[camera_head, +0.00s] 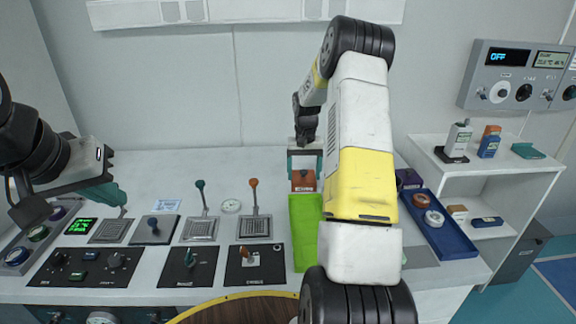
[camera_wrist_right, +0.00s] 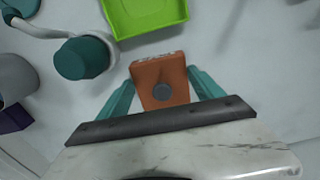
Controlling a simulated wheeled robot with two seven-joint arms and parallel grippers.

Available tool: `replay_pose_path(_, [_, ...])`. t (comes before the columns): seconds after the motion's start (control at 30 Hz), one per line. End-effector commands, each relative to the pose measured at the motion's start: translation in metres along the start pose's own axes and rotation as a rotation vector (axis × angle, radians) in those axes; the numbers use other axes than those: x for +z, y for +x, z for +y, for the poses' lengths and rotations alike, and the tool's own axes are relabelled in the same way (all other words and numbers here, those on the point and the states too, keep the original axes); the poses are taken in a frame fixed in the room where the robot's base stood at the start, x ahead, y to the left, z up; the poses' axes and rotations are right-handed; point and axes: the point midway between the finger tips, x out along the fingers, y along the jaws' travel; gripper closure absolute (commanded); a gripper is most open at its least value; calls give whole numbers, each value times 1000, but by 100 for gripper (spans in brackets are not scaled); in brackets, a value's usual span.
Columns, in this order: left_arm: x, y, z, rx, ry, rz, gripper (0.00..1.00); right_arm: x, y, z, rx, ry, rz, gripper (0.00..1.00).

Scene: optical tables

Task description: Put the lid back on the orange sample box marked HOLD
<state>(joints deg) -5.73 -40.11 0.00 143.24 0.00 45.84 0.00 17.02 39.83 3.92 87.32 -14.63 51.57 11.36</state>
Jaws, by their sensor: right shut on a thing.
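The orange sample box (camera_head: 303,184) stands on the bench behind the green tray, with pale marking on its front too small to read. An orange lid with a round grey knob (camera_wrist_right: 162,92) shows from above in the right wrist view, over the box. My right gripper (camera_head: 305,162) points down there. Its teal fingers (camera_wrist_right: 161,80) are shut on the lid's two sides. I cannot tell whether the lid is seated on the box. My left gripper (camera_head: 112,195) is over the bench at the left, away from the box; its finger gap is not clear.
The green tray (camera_head: 304,235) lies in front of the box. A purple box (camera_head: 408,179) and a blue tray (camera_head: 440,232) with round items are to the right. Lever panels (camera_head: 200,228) fill the bench's left and middle. A white shelf (camera_head: 480,175) stands at right.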

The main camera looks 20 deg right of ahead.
Motion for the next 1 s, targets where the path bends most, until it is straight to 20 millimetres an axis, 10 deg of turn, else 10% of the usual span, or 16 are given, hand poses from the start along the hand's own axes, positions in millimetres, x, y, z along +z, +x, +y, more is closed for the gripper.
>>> replay_pose_path(0.27, [0, 0, 0, 0, 0, 0, 100, 0, 0, 0, 0, 0, 0, 64])
replay_pose_path(0.3, [0, 0, 0, 0, 0, 0, 100, 0, 0, 0, 0, 0, 0, 22])
replay_pose_path(0.4, [0, 0, 0, 0, 0, 0, 100, 0, 0, 0, 0, 0, 0, 2])
replay_pose_path(1.0, [0, 0, 0, 0, 0, 0, 100, 0, -11, 0, 0, 0, 2, 0])
